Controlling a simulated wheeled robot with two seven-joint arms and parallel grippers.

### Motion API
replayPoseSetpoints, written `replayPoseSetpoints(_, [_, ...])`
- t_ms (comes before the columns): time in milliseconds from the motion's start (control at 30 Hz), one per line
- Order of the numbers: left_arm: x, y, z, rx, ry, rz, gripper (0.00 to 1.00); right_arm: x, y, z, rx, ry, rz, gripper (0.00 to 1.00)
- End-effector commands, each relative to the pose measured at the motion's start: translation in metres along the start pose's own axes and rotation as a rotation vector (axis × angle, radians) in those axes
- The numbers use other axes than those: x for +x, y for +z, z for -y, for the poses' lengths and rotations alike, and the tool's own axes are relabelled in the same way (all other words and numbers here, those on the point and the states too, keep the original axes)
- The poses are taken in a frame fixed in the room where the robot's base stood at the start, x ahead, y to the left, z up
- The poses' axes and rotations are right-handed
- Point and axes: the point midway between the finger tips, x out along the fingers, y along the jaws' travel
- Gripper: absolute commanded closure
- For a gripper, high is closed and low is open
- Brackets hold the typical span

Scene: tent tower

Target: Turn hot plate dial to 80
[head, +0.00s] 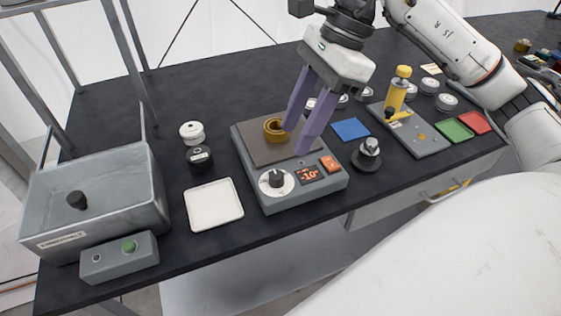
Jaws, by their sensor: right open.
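The hot plate (257,200) is a grey box with a brown top plate, standing mid-table. Its dial (276,179) is a dark knob on a white round scale on the sloped front panel. A small display (309,174) beside it shows orange digits that look like 10, hard to read. An orange switch (329,164) is to its right. My right gripper (297,139) has purple fingers pointing down over the top plate, apart, behind the dial and not touching it. A brass ring (275,130) sits on the plate by the left fingertip; contact is unclear. My left gripper is out of view.
A white tray (214,204) lies left of the hot plate. A grey metal bin (97,190) and a box with a green button (119,257) are further left. A blue pad (350,129) and a metal knobbed weight (367,155) stand close on the right.

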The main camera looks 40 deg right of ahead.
Motion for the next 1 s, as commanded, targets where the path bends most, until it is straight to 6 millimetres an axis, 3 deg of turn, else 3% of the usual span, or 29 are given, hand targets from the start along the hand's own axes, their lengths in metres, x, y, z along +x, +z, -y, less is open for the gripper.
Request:
replayPoseSetpoints(300, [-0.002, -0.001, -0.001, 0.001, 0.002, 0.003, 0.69, 0.06, 0.0, -0.003, -0.004, 0.009, 0.0, 0.59])
replayPoseSetpoints(500, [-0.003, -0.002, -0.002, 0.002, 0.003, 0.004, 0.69, 0.084, 0.0, -0.002, -0.004, 0.005, 0.001, 0.59])
replayPoseSetpoints(867, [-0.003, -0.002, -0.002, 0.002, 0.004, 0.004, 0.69, 0.092, 0.0, -0.002, -0.004, 0.004, 0.002, 0.59])
replayPoseSetpoints(1000, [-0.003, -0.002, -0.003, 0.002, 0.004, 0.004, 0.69, 0.092, 0.0, -0.002, -0.004, 0.004, 0.002, 0.78])
